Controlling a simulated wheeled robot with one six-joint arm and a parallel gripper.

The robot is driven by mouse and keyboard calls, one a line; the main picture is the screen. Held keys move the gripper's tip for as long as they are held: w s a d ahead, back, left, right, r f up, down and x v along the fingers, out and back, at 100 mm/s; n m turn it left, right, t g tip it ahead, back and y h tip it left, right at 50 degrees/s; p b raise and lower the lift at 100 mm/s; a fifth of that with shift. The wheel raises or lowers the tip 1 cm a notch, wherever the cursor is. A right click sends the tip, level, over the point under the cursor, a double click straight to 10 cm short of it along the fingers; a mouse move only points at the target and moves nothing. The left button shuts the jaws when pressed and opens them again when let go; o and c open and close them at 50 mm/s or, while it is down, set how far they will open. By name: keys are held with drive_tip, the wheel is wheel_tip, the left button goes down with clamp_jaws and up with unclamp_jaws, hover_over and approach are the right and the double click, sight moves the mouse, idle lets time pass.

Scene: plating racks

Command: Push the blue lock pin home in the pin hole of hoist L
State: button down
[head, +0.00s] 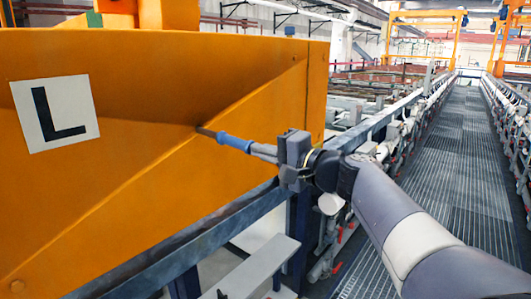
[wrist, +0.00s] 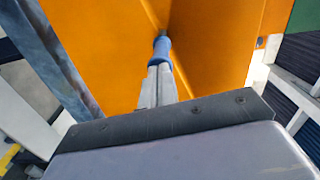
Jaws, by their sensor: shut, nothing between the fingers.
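Hoist L is the large orange body (head: 150,110) with a white plate marked L (head: 55,115) on its left. The blue lock pin (head: 233,142) stands out from the orange face, its blue part still outside. A dark rod at its far end meets the face; the pin hole itself is hidden there. My gripper (head: 256,149) is shut and empty, its fingertips at the near end of the pin. In the wrist view, the pin (wrist: 162,48) is straight ahead of my shut fingers (wrist: 159,68); I cannot tell whether they touch it.
A blue-grey beam (head: 220,228) runs below the orange body. A grey step or ledge (head: 255,268) lies under my gripper. To the right, a grated walkway (head: 445,160) runs back between rows of rails and fittings. Yellow gantries (head: 425,22) stand far off.

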sight(232, 143)
drive_tip(key=shift+x, duration=4.5)
drive_tip(key=shift+f, duration=0.1)
drive_tip(key=shift+b+v, duration=0.9)
drive_tip(key=shift+v, duration=0.05)
drive_tip(key=b+v, duration=0.3)
drive_tip(key=v, duration=0.8)
drive_tip(key=shift+s+d, duration=0.25)
drive_tip(key=p+x, duration=0.4)
drive_tip(key=x, duration=0.8)
drive_tip(key=shift+w+a+r, duration=0.2)
drive_tip(key=shift+w+a, duration=0.05)
drive_tip(key=shift+w+a+f+p, duration=0.15)
drive_tip(key=shift+w+a+p, duration=0.15)
drive_tip(key=shift+a, duration=0.05)
